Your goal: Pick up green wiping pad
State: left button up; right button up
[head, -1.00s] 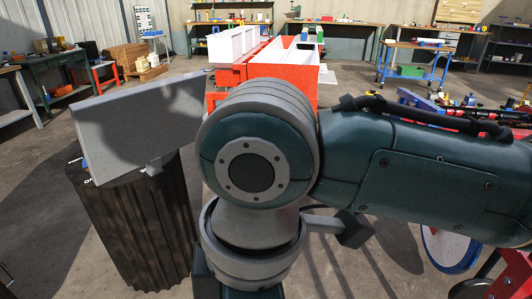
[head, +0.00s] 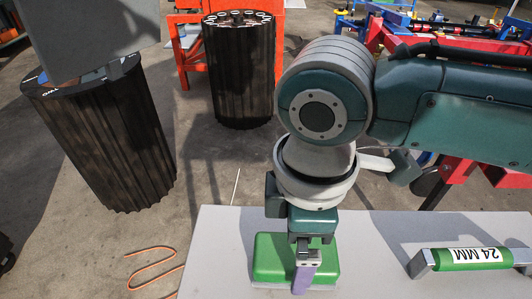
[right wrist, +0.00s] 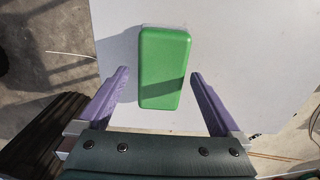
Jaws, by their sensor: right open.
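The green wiping pad (head: 268,262) lies flat on a light grey tabletop (head: 385,235), near its left end in the head view. In the right wrist view the pad (right wrist: 166,65) is a rounded green block. My right gripper (head: 304,278) points down at the pad in the head view and hides part of it. In the right wrist view its purple fingers (right wrist: 160,74) are spread wide, one on each side of the pad's near end, with gaps to both. Nothing is between them but the pad. My left gripper is not in view.
A green handle marked 24 MM (head: 465,258) lies on the tabletop to the right. Two dark ribbed drums (head: 105,140) stand on the floor beyond. An orange cord (head: 150,260) lies on the floor left of the table. The tabletop between pad and handle is clear.

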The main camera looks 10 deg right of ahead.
notch_tip(320, 180, down, 3)
jog(key=shift+s+a+f+b, duration=0.1)
jog(key=shift+b, duration=0.3)
jog(key=c, duration=1.2)
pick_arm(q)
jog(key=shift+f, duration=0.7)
pick_arm(e)
jog(key=shift+c, duration=0.2)
jog(key=shift+r, duration=0.2)
jog(key=shift+r, duration=0.3)
pick_arm(q)
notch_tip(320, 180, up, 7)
jog(key=p, duration=0.7)
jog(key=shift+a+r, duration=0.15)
pick_arm(e)
notch_tip(320, 180, up, 19)
jog(key=shift+r, duration=0.15)
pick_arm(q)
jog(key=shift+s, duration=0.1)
